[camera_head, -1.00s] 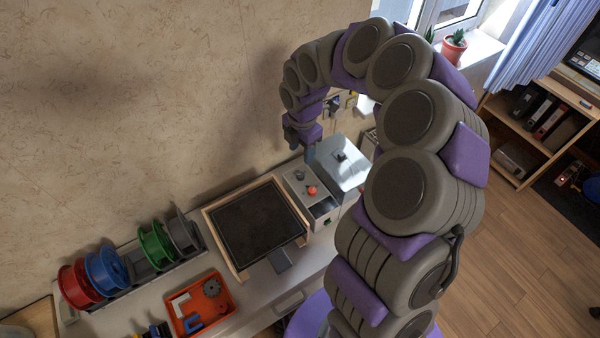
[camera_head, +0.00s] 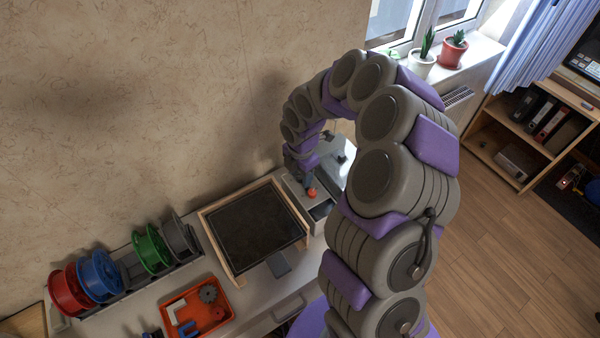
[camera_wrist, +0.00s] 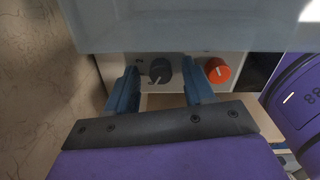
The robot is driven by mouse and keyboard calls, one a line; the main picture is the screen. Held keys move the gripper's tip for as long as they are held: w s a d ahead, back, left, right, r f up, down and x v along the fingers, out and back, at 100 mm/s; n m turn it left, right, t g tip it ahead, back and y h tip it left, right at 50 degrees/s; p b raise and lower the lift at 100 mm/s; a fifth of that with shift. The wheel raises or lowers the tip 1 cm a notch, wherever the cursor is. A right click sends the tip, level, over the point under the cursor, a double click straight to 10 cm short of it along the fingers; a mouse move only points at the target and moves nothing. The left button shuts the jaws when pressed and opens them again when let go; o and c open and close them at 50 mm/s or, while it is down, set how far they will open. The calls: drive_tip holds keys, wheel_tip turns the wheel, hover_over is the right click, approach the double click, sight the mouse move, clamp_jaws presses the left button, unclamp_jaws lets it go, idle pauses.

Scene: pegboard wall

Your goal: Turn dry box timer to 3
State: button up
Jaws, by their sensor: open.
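A light grey control panel (camera_wrist: 112,62) with two knobs shows in the wrist view. One knob is dark grey (camera_wrist: 160,71) and one is orange-red (camera_wrist: 217,70); the orange one also shows in the head view (camera_head: 311,193). My gripper (camera_wrist: 160,76) is open and empty. Its two blue-grey fingers flank the dark knob, with a gap on each side; I cannot tell whether they reach its depth. The orange knob lies just right of the right finger. In the head view my gripper (camera_head: 307,182) is low over the panel, hiding the dark knob.
A blue-grey surface (camera_wrist: 200,25) spans the top of the wrist view, close beyond the knobs. A wood-framed black plate (camera_head: 258,229) stands left of the panel. An orange parts tray (camera_head: 217,292) and several spools (camera_head: 98,275) lie farther left. The wall is close behind.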

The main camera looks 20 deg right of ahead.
clamp_jaws()
idle(0.3)
